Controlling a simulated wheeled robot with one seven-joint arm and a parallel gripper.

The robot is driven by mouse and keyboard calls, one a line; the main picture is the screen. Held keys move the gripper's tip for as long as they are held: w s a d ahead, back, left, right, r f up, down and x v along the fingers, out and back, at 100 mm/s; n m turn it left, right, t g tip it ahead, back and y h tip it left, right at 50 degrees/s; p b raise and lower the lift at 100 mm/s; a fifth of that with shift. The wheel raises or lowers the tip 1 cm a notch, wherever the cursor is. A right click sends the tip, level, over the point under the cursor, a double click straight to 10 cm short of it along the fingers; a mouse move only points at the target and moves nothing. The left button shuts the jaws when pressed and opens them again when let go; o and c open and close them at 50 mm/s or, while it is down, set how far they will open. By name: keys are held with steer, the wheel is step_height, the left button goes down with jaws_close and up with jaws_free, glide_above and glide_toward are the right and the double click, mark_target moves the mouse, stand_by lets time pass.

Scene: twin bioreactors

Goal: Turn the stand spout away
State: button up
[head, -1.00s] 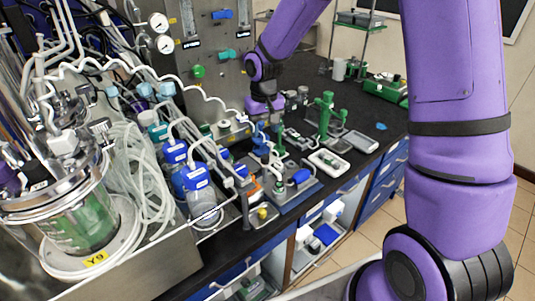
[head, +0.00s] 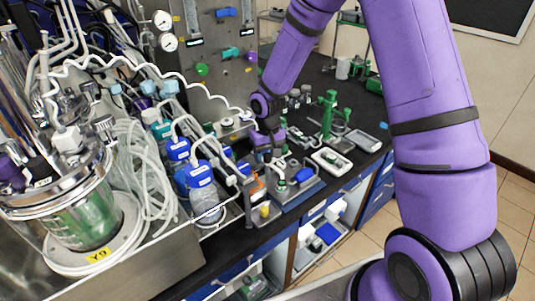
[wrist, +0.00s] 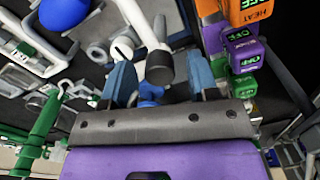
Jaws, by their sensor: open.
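The spout (wrist: 141,24) shows in the wrist view as a pale tube coming down from the top edge, ending in a dark grey cylinder. My gripper (wrist: 160,74) is open, with one blue-grey finger on each side of this dark end. I cannot tell whether either finger touches it. In the head view my gripper (head: 272,146) is low over the bench, at the back of a grey stand plate (head: 291,193) with small fittings. The spout is too small to make out there, partly hidden by my arm.
Orange, purple and green display blocks (wrist: 244,45) stand close right of the fingers in the wrist view. Blue-capped bottles (head: 199,175) stand left of the stand.

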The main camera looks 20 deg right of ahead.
jaws_close()
steer(key=shift+m, duration=0.4)
steer(key=m, duration=0.5)
steer(key=shift+m, duration=0.3)
steer(key=m, duration=0.5)
steer(key=shift+m, duration=0.4)
